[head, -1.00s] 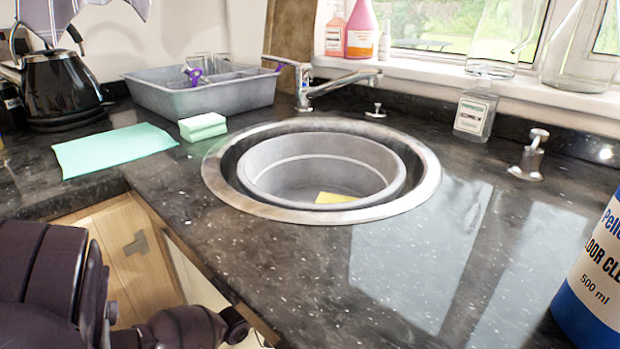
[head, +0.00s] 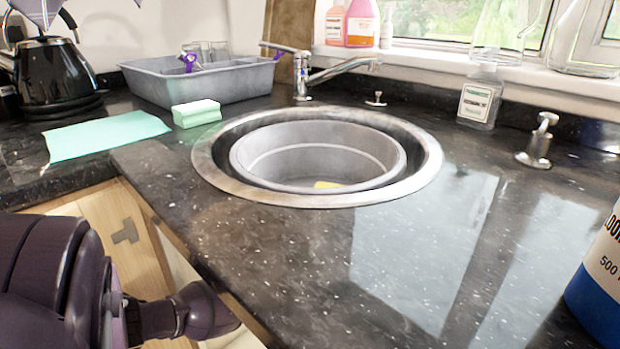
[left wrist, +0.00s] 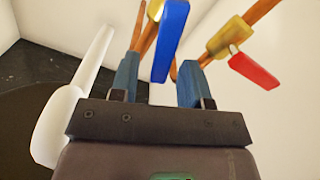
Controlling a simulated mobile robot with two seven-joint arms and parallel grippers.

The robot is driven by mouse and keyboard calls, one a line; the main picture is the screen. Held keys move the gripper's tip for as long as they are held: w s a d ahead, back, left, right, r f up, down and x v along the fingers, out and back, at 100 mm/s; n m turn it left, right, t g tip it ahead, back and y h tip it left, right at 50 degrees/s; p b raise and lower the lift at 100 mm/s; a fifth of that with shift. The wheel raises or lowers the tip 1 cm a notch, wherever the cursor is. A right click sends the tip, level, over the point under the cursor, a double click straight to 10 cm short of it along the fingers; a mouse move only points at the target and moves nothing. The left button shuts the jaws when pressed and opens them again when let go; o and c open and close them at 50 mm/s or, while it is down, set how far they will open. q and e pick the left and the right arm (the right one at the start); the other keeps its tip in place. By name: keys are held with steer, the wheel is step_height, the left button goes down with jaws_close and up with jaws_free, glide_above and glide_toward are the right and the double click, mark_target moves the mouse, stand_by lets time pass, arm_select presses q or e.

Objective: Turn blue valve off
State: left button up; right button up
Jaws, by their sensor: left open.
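The blue valve handle (left wrist: 171,40) shows in the left wrist view as a long blue lever on a brass valve body with copper pipe (left wrist: 137,22). My left gripper (left wrist: 160,62) is open, its two blue fingers pointing toward the valve. The lever's lower end appears in the gap between the fingers; I cannot tell whether it lies within their reach, and no contact is clear. A red valve handle (left wrist: 254,71) on another brass valve (left wrist: 229,38) is to the right. In the head view my left arm reaches down at the lower left, its gripper out of sight. My right gripper is not in view.
A white pipe-like part (left wrist: 60,125) stands left of my left gripper. Above is a dark granite counter (head: 290,255) with a round sink (head: 213,178), a grey dish tub (head: 215,88) and a blue-and-white bottle (head: 598,310). Cabinet wood (head: 110,225) is beside my left arm.

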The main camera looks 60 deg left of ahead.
arm_select(q)
steer(key=shift+w+a, duration=0.1)
steer(key=shift+w, duration=0.35)
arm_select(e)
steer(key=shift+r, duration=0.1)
arm_select(q)
jaws_close()
steer(key=shift+a+n, duration=0.15)
steer(key=shift+n, duration=0.15)
steer(key=shift+s+a+f+n+b, duration=0.1)
steer(key=shift+a+f+n+b, duration=0.15)
steer(key=shift+n, duration=0.35)
steer(key=shift+s+a+f+n, duration=0.1)
steer(key=shift+a+f+n, duration=0.15)
steer(key=shift+n, duration=0.6)
steer(key=shift+a+f+n, duration=0.15)
steer(key=shift+a+n, duration=0.15)
steer(key=shift+n, duration=0.6)
steer(key=shift+s+a+f+n, duration=0.1)
steer(key=shift+a+f+n, duration=0.15)
steer(key=shift+n, duration=0.6)
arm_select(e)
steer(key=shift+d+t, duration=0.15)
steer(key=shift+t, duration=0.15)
